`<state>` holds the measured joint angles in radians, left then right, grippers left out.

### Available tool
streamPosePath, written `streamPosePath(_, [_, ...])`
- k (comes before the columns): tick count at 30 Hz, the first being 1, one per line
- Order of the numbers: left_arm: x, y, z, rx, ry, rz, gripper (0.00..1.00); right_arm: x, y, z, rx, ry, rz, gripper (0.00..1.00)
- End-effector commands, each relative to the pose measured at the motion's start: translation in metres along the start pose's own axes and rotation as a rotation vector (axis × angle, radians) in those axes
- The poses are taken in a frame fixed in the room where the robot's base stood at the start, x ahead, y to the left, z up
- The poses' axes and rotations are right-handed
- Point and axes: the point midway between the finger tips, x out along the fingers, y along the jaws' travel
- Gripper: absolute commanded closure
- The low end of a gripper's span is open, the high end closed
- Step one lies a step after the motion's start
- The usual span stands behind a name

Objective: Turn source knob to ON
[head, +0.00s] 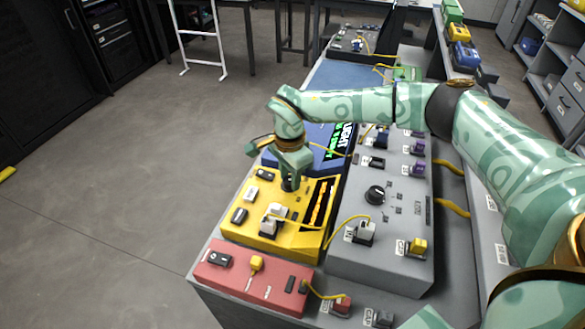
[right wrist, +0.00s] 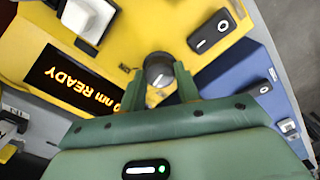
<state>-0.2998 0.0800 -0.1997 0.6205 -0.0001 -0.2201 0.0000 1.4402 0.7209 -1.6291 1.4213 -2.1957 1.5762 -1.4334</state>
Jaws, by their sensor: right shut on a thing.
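The yellow light source unit (head: 292,239) sits on the grey bench. Its dark round knob (right wrist: 157,66) shows in the right wrist view with a light pointer mark on its face. My right gripper (head: 289,182) comes down from above onto the far part of the yellow unit. In the right wrist view its two green fingers (right wrist: 160,84) are shut on the knob, one on each side. In the head view the knob is mostly hidden by the gripper. A lit display (right wrist: 77,82) on the unit reads "nm READY". My left gripper is not in view.
A red unit (head: 252,278) stands in front and a grey unit (head: 378,223) with a black dial (head: 375,195) stands to the right. A blue unit (head: 318,135) with a lit screen lies behind. Yellow cables (head: 340,222) loop between units.

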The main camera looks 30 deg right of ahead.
Motion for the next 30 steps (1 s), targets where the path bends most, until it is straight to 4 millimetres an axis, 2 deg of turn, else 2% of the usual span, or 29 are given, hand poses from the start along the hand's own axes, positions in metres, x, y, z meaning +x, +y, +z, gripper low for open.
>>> streamPosePath(1, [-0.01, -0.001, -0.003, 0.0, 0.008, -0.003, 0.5, -0.006, 0.0, 0.0, 0.044, 0.0, -0.003, 0.91])
streamPosePath(15, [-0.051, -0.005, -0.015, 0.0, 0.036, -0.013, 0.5, -0.005, -0.001, 0.0, 0.489, -0.001, -0.003, 0.91])
streamPosePath(30, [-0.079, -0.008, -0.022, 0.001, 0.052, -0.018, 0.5, -0.003, -0.001, 0.0, 0.869, -0.002, -0.002, 0.91])
